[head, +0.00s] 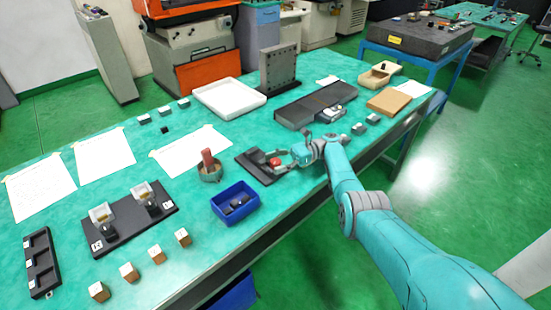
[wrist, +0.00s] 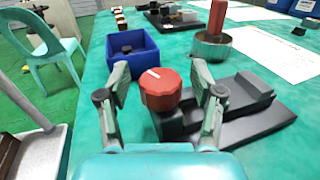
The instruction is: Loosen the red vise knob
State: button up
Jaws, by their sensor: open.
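The red vise knob (wrist: 160,90) has a white mark on its top and sits at the near end of the dark vise (wrist: 245,97). In the wrist view my gripper (wrist: 162,75) is open, with one finger on each side of the knob and visible space beside it. I cannot tell whether either finger touches it. In the head view the knob (head: 275,162) shows just left of my gripper (head: 284,159), on the vise (head: 254,166) at the table's near edge. The vise's lower near part is hidden by my gripper.
A blue bin (head: 235,203) with dark parts stands left of the vise. A round pot with a red-brown handle (head: 209,166) stands behind the bin. A long dark block (head: 309,104) lies to the right. White sheets (head: 191,150) lie flat behind. A green chair (wrist: 50,45) stands off the table.

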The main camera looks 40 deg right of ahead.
aim_at(276, 161)
notch_tip(276, 161, up, 10)
jog(key=shift+f, duration=0.1)
dwell(0.4)
